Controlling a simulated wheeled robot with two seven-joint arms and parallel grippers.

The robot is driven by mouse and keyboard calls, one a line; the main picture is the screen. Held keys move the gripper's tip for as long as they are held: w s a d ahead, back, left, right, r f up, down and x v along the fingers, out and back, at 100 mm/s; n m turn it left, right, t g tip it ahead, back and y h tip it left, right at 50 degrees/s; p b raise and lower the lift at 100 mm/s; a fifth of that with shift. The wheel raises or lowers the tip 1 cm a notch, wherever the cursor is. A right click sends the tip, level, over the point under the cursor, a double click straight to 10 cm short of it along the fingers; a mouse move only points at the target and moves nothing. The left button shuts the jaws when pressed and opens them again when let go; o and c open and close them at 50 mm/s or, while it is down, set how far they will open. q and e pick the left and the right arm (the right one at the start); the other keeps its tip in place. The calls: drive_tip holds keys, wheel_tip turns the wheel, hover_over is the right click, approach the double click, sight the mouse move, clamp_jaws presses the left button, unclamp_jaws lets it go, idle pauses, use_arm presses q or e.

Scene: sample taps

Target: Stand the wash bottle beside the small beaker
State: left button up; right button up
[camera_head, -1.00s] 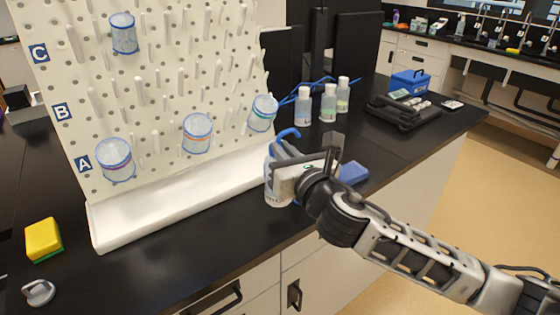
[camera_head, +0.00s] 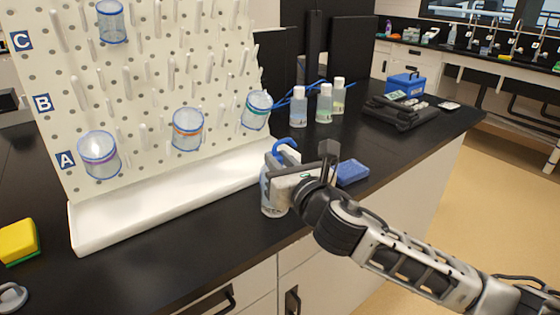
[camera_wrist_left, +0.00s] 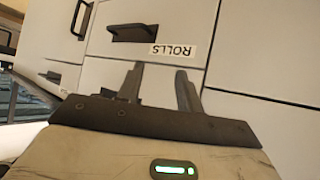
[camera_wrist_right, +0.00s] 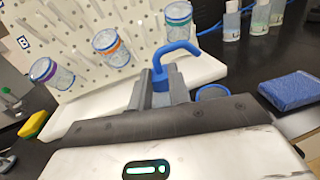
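The wash bottle (camera_head: 271,199) is clear with a blue cap and bent blue spout, upright at the bench's front edge. My right gripper (camera_head: 285,172) is around its upper part. In the right wrist view the fingers (camera_wrist_right: 162,88) are close together on the neck, below the blue spout (camera_wrist_right: 176,49). I cannot tell whether its base touches the bench. A round blue rim (camera_wrist_right: 212,92), possibly the small beaker, shows just right of these fingers; it is hidden in the head view. My left gripper (camera_wrist_left: 158,90) is open and empty, facing drawer fronts.
A white pegboard rack (camera_head: 165,208) stands left, holding several color-banded beakers. A yellow sponge (camera_head: 18,240) lies front left. Dark bench is bare before the rack.

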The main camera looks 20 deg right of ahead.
drive_tip(key=shift+o, duration=0.5)
drive_tip(key=shift+r, duration=0.15)
drive_tip(key=shift+s, duration=0.15)
drive_tip(key=s+d+b, duration=0.1)
drive_tip(key=s+d, duration=0.1)
drive_tip(key=s, duration=1)
drive_tip(key=s+a+f+m+g, duration=0.1)
drive_tip(key=s+f+m+g, duration=0.2)
drive_tip(key=f+m, duration=1.2)
drive_tip(key=s+a+f+m+g, duration=0.2)
drive_tip(key=s+f+m+g, duration=0.2)
drive_tip(key=s+f+m, duration=0.5)
wheel_tip(320, 180, down, 6)
drive_tip(key=m, duration=1)
drive_tip(key=shift+s+a, duration=0.2)
